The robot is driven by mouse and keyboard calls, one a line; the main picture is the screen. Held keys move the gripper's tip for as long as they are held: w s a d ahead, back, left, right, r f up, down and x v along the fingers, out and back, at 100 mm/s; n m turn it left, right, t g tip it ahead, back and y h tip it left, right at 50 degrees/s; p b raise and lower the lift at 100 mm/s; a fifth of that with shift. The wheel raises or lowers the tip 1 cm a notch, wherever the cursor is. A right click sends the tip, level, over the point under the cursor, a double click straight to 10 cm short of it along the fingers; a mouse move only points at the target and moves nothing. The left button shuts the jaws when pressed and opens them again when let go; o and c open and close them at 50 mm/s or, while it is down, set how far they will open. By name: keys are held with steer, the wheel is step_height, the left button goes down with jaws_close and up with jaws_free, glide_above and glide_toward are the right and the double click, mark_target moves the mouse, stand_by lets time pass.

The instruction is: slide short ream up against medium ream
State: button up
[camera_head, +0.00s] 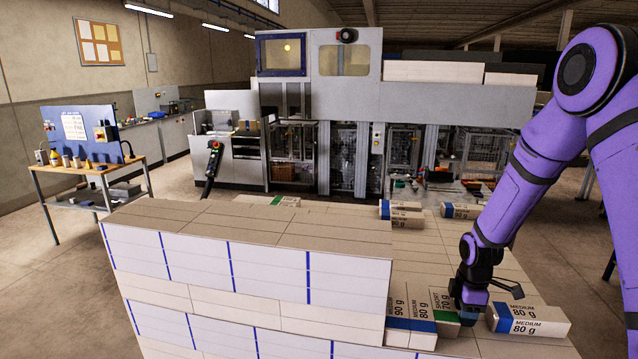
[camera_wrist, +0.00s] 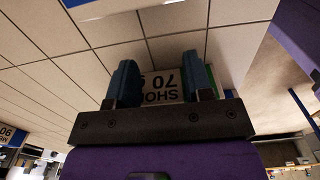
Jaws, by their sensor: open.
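The short ream (camera_head: 446,302), with a green band and "SHORT 70" print, lies at the front of the stack's lower right part. A blue-banded medium ream (camera_head: 421,308) marked 80 g lies just left of it; I cannot tell if they touch. My gripper (camera_head: 468,312) is at the short ream's right side in the head view and hides part of it. In the wrist view my gripper (camera_wrist: 161,88) is open, with the short ream's printed end (camera_wrist: 158,88) showing between the fingers. I cannot tell whether the fingers touch it.
Another medium 80 g ream (camera_head: 528,319) lies close to the right of my gripper. A 90 g medium ream (camera_head: 399,305) lies further left. A taller block of reams (camera_head: 250,262) stands to the left. More reams (camera_head: 402,212) lie at the far edge.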

steer(key=shift+r, duration=1.4)
steer(key=shift+s+d+r, duration=0.1)
steer(key=shift+d+r, duration=0.25)
steer(key=shift+r, duration=0.3)
steer(key=shift+s+d+r, duration=0.1)
steer(key=shift+d+r, duration=0.2)
steer(key=shift+r, duration=0.4)
steer(key=shift+d+r, duration=0.35)
steer(key=shift+r, duration=0.3)
steer(key=shift+r, duration=0.1)
steer(key=s+a+r+m+t, duration=0.1)
steer(key=s+r+m, duration=0.1)
steer(key=s+r, duration=0.35)
steer(key=s+a+r+m+t+h, duration=0.1)
steer(key=s+a+r+m, duration=0.15)
steer(key=r, duration=0.55)
steer(key=s+a+r+m, duration=0.1)
steer(key=s+r+m, duration=0.2)
steer(key=r, duration=0.4)
steer(key=s+a+r+m+t, duration=0.1)
steer(key=s+r+m, duration=0.1)
steer(key=s, duration=0.4)
steer(key=s+a+r+m+t, duration=0.1)
steer(key=s+r+m, duration=0.2)
steer(key=s, duration=0.3)
steer(key=s+r+m+t+y, duration=0.1)
steer(key=s+r+m, duration=0.2)
steer(key=s, duration=0.3)
steer(key=shift+a+r, duration=0.15)
steer(key=shift+a, duration=0.25)
